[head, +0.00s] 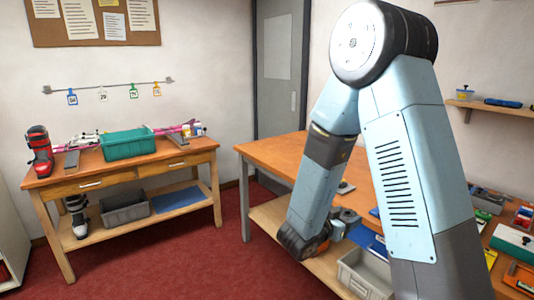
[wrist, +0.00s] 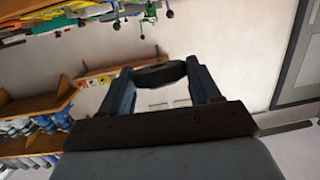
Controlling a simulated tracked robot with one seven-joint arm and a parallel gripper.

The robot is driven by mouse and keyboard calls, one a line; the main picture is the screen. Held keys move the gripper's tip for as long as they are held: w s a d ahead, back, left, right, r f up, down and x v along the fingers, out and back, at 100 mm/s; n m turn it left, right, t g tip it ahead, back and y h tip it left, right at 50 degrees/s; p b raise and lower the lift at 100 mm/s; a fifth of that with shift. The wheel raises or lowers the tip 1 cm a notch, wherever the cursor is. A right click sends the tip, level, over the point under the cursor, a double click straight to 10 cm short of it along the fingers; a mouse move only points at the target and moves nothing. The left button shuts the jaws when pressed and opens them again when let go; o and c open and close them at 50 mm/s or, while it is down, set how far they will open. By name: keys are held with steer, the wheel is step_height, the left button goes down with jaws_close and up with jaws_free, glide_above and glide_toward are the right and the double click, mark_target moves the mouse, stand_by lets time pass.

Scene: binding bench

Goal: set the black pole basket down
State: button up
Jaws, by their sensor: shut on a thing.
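The black pole basket (wrist: 160,74) is a dark, rounded piece between my fingertips in the wrist view. My gripper (wrist: 160,78) is shut on it, with one finger on each side. In the head view my arm reaches down over the orange-topped bench (head: 275,150), with its wrist low at the bench's front side. I cannot make out the basket clearly in the head view. From these frames I cannot tell whether the basket touches any surface.
A grey bin (head: 362,275) stands below my wrist on the lower shelf. Tools and small boxes crowd the bench's right end. Another bench with a green crate (head: 128,142) and a ski boot (head: 39,152) stands at the left wall. Red carpet (head: 160,255) lies clear between.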

steer(key=shift+w+d+f, duration=0.1)
steer(key=shift+w+f, duration=0.1)
steer(key=shift+w, duration=0.25)
steer(key=w+f+n+t+y, duration=0.5)
steer(key=w+f+n+y, duration=0.5)
steer(key=f, duration=0.5)
steer(key=shift+w+d+f+t+y, duration=0.15)
steer(key=shift+w+d+t+y, duration=0.2)
steer(key=shift+w+y, duration=1.05)
steer(key=shift+w+a, duration=0.1)
steer(key=shift+w, duration=0.1)
